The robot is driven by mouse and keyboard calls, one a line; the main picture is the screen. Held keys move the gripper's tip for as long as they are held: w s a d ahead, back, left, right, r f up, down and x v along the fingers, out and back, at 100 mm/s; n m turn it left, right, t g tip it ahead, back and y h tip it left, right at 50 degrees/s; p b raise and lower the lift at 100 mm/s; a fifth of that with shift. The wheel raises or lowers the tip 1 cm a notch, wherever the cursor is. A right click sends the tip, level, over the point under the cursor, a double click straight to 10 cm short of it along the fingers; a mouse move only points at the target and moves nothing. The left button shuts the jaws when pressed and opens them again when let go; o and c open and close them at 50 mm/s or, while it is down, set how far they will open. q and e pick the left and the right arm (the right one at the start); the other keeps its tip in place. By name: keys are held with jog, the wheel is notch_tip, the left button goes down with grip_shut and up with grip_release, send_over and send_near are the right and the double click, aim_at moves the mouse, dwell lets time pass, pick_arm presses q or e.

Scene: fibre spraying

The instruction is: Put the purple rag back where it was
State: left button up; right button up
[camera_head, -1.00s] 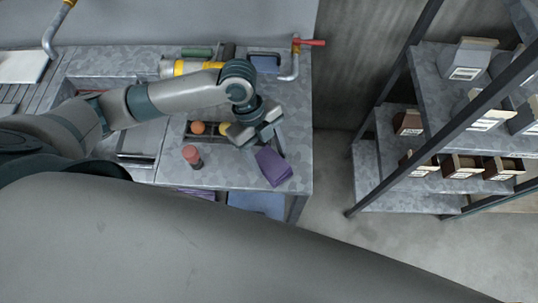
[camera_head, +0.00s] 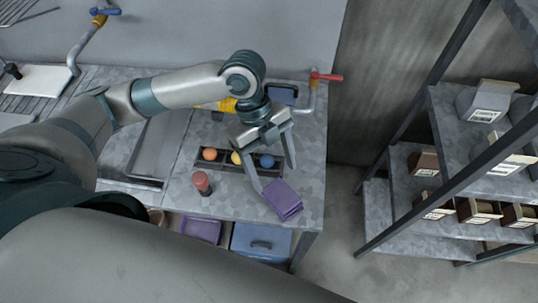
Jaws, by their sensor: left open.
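The purple rag (camera_head: 283,200) lies folded on the front right part of the grey metal counter (camera_head: 235,207), near its front edge. My left gripper (camera_head: 274,178) points down just behind the rag, its two fingers spread apart with nothing held between them. One fingertip is close to the rag's left edge; I cannot tell whether it touches. My right gripper is not in view.
A dark tray with orange (camera_head: 210,154), yellow and blue balls (camera_head: 267,161) lies behind the rag. A red-topped cylinder (camera_head: 202,182) stands left of it. A red-handled pipe (camera_head: 326,77) rises at the back right. Shelves with boxes (camera_head: 478,210) stand right.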

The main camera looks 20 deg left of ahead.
pick_arm(q)
jog(key=v, duration=0.4)
jog(key=shift+a+r+b, duration=0.1)
jog(key=shift+r+b, duration=0.15)
jog(key=shift+b, duration=0.05)
jog(key=shift+f, duration=0.1)
